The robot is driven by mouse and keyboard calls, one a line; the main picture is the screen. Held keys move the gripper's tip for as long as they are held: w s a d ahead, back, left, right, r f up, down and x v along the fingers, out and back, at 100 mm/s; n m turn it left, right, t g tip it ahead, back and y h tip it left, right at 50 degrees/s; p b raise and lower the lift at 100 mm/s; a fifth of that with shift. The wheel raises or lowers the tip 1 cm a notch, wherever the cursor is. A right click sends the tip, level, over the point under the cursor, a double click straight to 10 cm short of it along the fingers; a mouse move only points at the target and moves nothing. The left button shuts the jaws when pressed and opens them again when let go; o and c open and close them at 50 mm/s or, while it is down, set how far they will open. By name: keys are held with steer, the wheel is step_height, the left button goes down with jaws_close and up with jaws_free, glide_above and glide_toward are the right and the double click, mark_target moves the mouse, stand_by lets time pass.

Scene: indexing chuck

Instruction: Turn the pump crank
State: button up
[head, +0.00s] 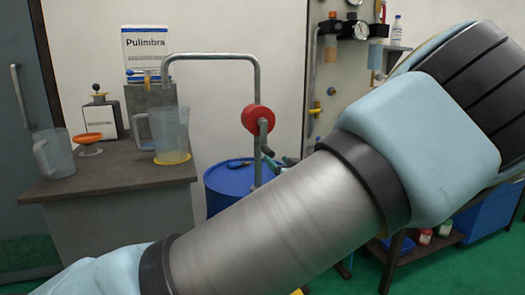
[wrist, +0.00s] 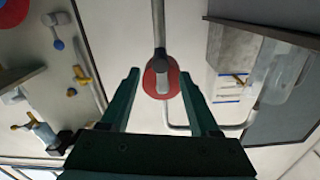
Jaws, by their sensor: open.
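The pump has a round red body (head: 258,118) on a grey pipe that rises from a blue drum (head: 228,190). A grey crank arm (head: 263,135) hangs down across the front of the red body. In the wrist view, the red body (wrist: 149,80) and the grey crank (wrist: 161,72) appear in the gap between my fingers, beyond the tips. My gripper (wrist: 160,76) is open with two dark green fingers and holds nothing.
The pipe (head: 213,55) bends over a clear jug (head: 170,132) on a grey bench (head: 117,170).

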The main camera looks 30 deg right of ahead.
mark_target(266, 150)
steer(key=w, duration=0.3)
steer(key=w+d, duration=0.1)
steer(key=w, duration=0.3)
steer(key=w+p, duration=0.1)
steer(key=w, duration=0.2)
steer(key=shift+w+d, duration=0.15)
steer(key=shift+w, duration=0.1)
jaws_close()
stand_by(1.0)
